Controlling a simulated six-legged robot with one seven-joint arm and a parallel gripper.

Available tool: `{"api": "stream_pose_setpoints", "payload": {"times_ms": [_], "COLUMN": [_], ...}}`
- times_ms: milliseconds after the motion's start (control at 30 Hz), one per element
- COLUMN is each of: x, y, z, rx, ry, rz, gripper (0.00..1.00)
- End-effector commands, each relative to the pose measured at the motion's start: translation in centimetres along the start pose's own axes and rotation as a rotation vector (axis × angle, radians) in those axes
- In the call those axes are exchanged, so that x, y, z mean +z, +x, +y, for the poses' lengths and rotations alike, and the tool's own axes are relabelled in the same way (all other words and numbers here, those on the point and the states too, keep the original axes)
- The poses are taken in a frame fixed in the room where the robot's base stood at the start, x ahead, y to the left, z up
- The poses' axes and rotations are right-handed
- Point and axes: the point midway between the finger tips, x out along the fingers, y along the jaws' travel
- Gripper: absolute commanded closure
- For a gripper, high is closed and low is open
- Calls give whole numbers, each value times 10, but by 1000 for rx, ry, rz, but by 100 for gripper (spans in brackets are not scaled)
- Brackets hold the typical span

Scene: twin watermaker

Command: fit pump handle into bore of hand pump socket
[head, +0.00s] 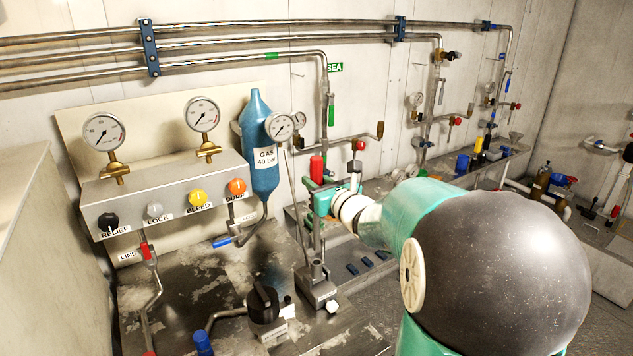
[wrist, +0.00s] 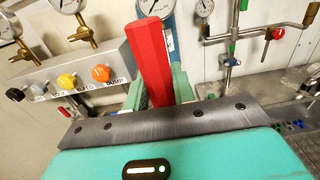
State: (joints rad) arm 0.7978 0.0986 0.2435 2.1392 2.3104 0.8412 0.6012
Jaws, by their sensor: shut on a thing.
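The pump handle has a red grip (head: 316,168), which stands nearly upright in my gripper (head: 322,196). In the wrist view the red grip (wrist: 150,62) rises between the two green fingers (wrist: 158,92), which are shut on it. Below my gripper, a grey shaft runs down toward the hand pump socket (head: 317,272), a small metal piece on a grey block on the bench. The shaft's lower end looks close to the socket. I cannot tell whether it is above the bore or inside it. The wrist view does not show the socket.
A blue gas bottle (head: 262,150) and a panel with gauges and knobs (head: 165,195) stand at left. A black knob (head: 263,303) sits on the worn metal bench (head: 215,280) near the socket. Pipes and valves line the wall behind my gripper.

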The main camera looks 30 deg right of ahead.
Motion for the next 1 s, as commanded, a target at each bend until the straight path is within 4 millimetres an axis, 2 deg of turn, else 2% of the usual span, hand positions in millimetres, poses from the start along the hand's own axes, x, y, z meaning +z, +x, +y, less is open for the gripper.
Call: {"api": "stream_pose_setpoints", "payload": {"times_ms": [500, 1000], "x": [-29, -30], "y": [0, 0], "z": [0, 0], "rx": [1, 0], "ry": [-1, -1], "rz": [-1, -1], "gripper": [91, 91]}}
